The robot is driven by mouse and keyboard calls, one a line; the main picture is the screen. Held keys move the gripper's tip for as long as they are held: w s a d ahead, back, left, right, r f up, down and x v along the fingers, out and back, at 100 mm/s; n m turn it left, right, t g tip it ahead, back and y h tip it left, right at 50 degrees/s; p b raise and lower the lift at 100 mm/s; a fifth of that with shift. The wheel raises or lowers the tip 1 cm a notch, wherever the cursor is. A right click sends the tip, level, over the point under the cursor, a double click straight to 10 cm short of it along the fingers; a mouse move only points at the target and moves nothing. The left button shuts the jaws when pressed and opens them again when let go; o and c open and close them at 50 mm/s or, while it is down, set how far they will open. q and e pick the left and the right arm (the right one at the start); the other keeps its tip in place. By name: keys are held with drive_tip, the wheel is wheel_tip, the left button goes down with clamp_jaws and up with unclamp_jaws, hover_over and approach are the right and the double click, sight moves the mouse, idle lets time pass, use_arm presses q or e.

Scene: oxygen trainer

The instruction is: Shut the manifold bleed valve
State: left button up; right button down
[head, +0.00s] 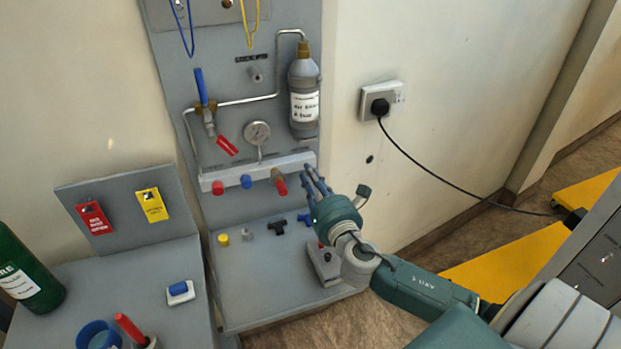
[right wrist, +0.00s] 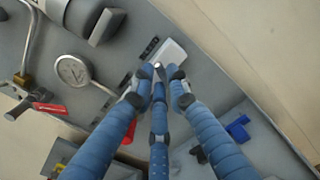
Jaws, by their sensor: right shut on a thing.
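The manifold (head: 236,174) is a pale grey bar across the panel, with red and blue caps and a brass fitting with a red end along its front. My right gripper (head: 311,180) is at its right end, fingers pointing up the panel. In the right wrist view, the blue fingers of my right gripper (right wrist: 158,82) close around a small metal piece, the bleed valve (right wrist: 158,67), beside the light grey end of the manifold (right wrist: 173,52). The fingers hide most of the valve, so its turn position cannot be told. My left gripper is not in view.
A gauge (head: 257,132), a grey bottle (head: 304,95) and a red-handled lever (head: 227,146) are on the panel above. Loose fittings, including a yellow cap (head: 223,239), lie on the shelf below. A wall socket (head: 381,102) with a plugged cable is to the right.

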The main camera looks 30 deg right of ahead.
drive_tip(key=shift+s+d+f+m+p, duration=0.15)
drive_tip(key=shift+m+p, duration=0.9)
drive_tip(key=shift+m, duration=4.2)
drive_tip(key=shift+w+d+f+m+p, duration=0.15)
drive_tip(key=shift+m+p, duration=0.85)
drive_tip(key=shift+m, duration=4.2)
drive_tip(key=shift+s+f+m+p, duration=0.2)
drive_tip(key=shift+m+p, duration=0.85)
drive_tip(key=shift+m, duration=4.2)
drive_tip(key=shift+w+f, duration=0.1)
drive_tip(key=c, duration=1.7)
unclamp_jaws()
